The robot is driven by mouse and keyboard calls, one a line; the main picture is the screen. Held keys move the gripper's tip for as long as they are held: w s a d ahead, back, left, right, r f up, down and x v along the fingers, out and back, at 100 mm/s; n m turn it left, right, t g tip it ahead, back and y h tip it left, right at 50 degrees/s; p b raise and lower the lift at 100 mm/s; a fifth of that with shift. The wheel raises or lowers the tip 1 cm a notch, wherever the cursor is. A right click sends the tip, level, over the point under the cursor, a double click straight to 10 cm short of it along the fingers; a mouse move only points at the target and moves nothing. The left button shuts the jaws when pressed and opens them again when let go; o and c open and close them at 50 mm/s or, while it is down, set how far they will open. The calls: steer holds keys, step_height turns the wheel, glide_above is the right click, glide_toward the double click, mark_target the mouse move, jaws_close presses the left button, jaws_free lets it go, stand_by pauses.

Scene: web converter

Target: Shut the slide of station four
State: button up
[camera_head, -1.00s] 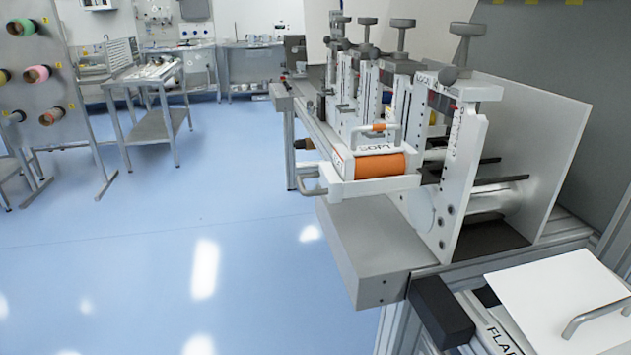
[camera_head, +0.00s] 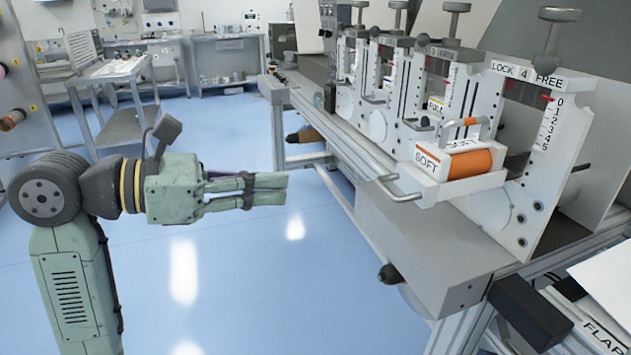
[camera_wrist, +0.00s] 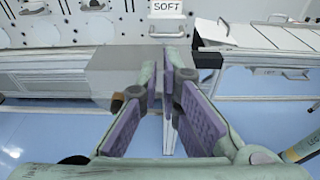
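Station four (camera_head: 526,74), marked "LOCK 4 FREE", is the nearest unit on the right of the head view. Its slide (camera_head: 432,178), with a "SOFT" label and an orange roller (camera_head: 470,163), sticks out toward the aisle. A bar handle (camera_head: 400,190) is on the slide's front; the label (camera_wrist: 167,8) and handle (camera_wrist: 167,32) also show at the top of the wrist view. My gripper (camera_head: 286,189) is left of the handle, apart from it, empty, with its fingers pointing right. The wrist view shows a narrow gap between the fingers (camera_wrist: 176,78), so it is slightly open.
More stations (camera_head: 385,80) stand in a row behind station four. A grey beam (camera_head: 440,262) runs along the machine front below the slide. A black block (camera_head: 530,310) and a white panel (camera_head: 605,285) are at lower right. The blue floor (camera_head: 240,270) around my arm is clear.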

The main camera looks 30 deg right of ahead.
mark_target(378, 186)
steer(key=p+x, duration=0.4)
steer(key=x, duration=0.9)
steer(key=shift+p, duration=0.3)
jaws_close()
steer(key=shift+s+d+f, duration=0.15)
steer(key=shift+d+f, duration=0.1)
steer(key=shift+d, duration=0.3)
steer(key=r+b+x, duration=0.1)
steer(key=x, duration=0.5)
steer(key=r+b+x, duration=0.1)
steer(key=b+x, duration=0.1)
steer(key=x, duration=0.5)
steer(key=r+b+x, duration=0.1)
steer(key=r+x, duration=0.1)
steer(key=x, duration=0.4)
steer(key=shift+x, duration=0.75)
steer(key=shift+a, duration=0.2)
steer(key=b+v, duration=0.3)
steer(key=v, duration=1)
steer(key=shift+w+a+r+b, duration=0.1)
steer(key=shift+w+a+b, duration=0.1)
steer(key=shift+b, duration=0.1)
steer(key=shift+a, duration=0.15)
